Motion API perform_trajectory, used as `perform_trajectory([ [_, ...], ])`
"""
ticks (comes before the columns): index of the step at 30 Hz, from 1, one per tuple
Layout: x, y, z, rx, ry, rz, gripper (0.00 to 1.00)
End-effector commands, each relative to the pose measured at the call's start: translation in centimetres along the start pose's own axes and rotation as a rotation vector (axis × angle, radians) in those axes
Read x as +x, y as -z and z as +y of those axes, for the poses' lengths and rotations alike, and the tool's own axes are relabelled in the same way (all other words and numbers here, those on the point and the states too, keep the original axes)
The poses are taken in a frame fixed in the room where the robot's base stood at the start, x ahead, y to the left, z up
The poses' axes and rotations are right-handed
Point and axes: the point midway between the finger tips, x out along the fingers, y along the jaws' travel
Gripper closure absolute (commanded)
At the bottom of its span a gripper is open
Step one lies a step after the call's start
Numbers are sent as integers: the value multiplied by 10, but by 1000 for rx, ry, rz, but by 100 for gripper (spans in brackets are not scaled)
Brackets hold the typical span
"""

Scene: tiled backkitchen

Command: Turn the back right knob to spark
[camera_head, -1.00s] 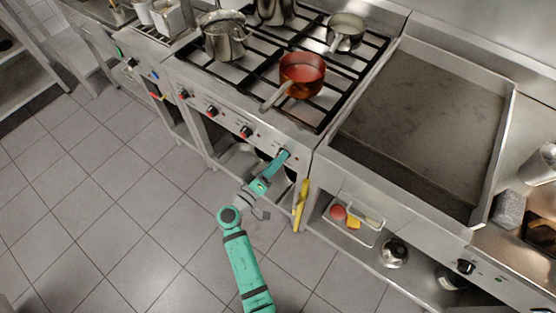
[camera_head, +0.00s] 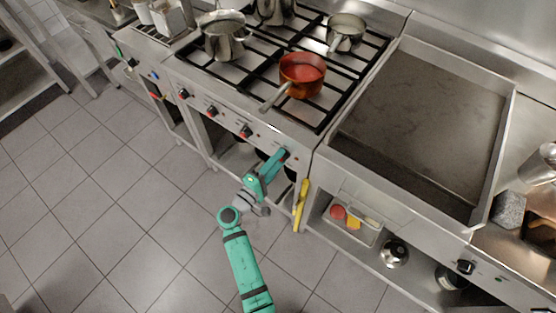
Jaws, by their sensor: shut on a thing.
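The gas stove (camera_head: 232,118) has a row of black and red knobs along its front panel. Three of these knobs show uncovered: a left one (camera_head: 184,93), a middle one (camera_head: 212,111) and a right one (camera_head: 246,131). My gripper (camera_head: 281,154) is at the right end of the panel, shut on the rightmost knob. That knob is hidden by the gripper's fingers, so its setting cannot be seen. My teal arm reaches up to it from below.
A red pan (camera_head: 301,72) stands on the front right of the grate, its handle over the front edge. Steel pots (camera_head: 223,40) stand behind and left. A yellow handle or cloth (camera_head: 301,205) hangs just right of my gripper. A griddle (camera_head: 425,120) adjoins the stove.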

Motion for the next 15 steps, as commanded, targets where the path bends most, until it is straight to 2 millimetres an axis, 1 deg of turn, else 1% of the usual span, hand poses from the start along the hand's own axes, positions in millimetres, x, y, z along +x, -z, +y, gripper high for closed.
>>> perform_trajectory([
  [12, -2, 0, -2, -10, 2, 1, 90],
  [13, -2, 0, -2, -10, 2, 1, 63],
  [15, -1, 0, -1, -9, 2, 1, 49],
])
